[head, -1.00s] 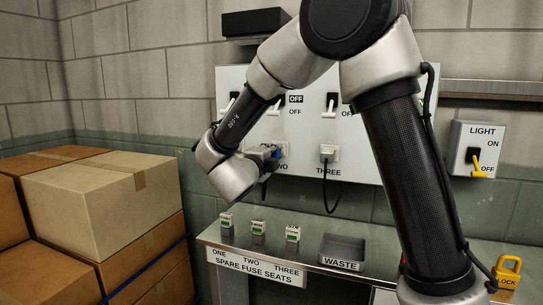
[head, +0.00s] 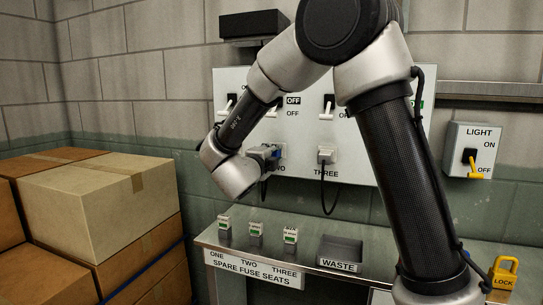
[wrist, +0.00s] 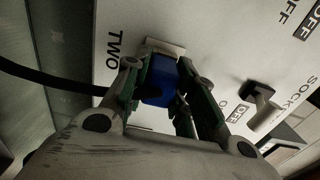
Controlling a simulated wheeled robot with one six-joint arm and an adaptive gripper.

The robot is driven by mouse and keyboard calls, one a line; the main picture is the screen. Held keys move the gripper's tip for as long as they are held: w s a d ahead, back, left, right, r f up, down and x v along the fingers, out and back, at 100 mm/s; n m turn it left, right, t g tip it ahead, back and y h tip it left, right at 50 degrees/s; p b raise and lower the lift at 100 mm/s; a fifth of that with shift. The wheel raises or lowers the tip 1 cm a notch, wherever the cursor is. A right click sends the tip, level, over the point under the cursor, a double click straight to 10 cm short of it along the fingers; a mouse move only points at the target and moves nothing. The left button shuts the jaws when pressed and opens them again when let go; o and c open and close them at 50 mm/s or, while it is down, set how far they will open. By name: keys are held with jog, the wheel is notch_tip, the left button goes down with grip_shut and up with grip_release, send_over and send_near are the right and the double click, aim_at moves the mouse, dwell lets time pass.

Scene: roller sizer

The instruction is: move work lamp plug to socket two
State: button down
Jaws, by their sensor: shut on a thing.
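The work lamp plug appears as a blue plug body (wrist: 160,88) in the wrist view, with a black cable running off to the left. My gripper (wrist: 158,78) is shut on it, one green-edged finger on each side. The plug is right in front of the pale plate of socket two (wrist: 166,46), beside the word TWO. I cannot tell whether it is fully seated. In the head view my gripper (head: 264,153) is at socket two on the white panel, and the fingers mostly hide the plug.
Socket three holds a pale plug (head: 326,155) with a hanging black cable. Below is a bench (head: 300,257) with several fuses and a waste bin (head: 340,252). A light switch box (head: 473,150) and yellow lock (head: 504,275) are right; cardboard boxes (head: 95,205) stand left.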

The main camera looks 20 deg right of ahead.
jog(key=c, duration=1.1)
grip_release()
jog(key=v, duration=1.2)
